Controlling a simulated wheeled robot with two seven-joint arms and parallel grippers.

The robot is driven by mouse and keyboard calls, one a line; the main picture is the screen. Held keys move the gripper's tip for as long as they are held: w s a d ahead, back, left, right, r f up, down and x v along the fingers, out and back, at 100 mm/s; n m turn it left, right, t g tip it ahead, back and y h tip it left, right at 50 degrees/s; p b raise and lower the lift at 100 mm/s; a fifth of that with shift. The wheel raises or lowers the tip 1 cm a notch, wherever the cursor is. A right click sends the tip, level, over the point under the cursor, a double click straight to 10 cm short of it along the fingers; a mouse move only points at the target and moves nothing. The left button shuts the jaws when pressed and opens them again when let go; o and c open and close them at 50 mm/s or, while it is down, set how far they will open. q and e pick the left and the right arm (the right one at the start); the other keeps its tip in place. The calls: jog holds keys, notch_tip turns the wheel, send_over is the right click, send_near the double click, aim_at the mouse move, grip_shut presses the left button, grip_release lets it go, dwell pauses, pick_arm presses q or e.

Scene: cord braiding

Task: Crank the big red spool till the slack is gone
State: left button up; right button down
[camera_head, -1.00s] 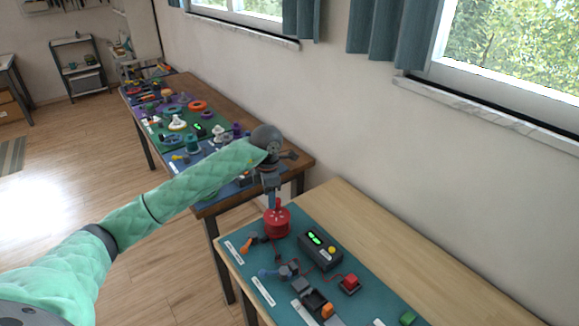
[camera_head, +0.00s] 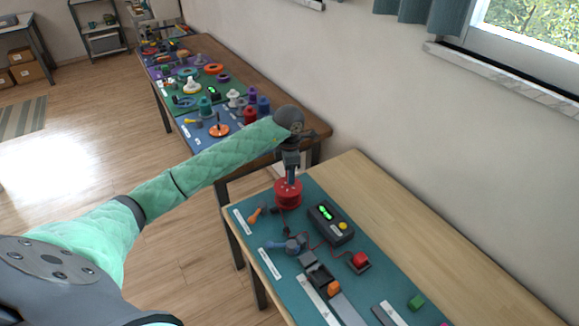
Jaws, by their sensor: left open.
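The big red spool (camera_head: 288,198) stands upright at the far left corner of the teal mat on the near table. My left arm reaches in from the left. Its gripper (camera_head: 291,178) points down right above the spool, and its fingertips overlap the spool's top in the picture. The gripper is open. It hides the top of the spool and any crank handle there, and I cannot tell whether it touches. My right gripper is out of view.
A dark box (camera_head: 331,224) with a green display and yellow button stands right of the spool. A red button (camera_head: 360,259), an orange-handled tool (camera_head: 257,215) and a green block (camera_head: 416,302) lie on the mat. The bare wood (camera_head: 400,215) along the wall is clear. A second table behind holds several spools.

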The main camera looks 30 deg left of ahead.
pick_arm(q)
jog(key=shift+f, duration=0.25)
jog(key=shift+c, duration=0.5)
grip_shut()
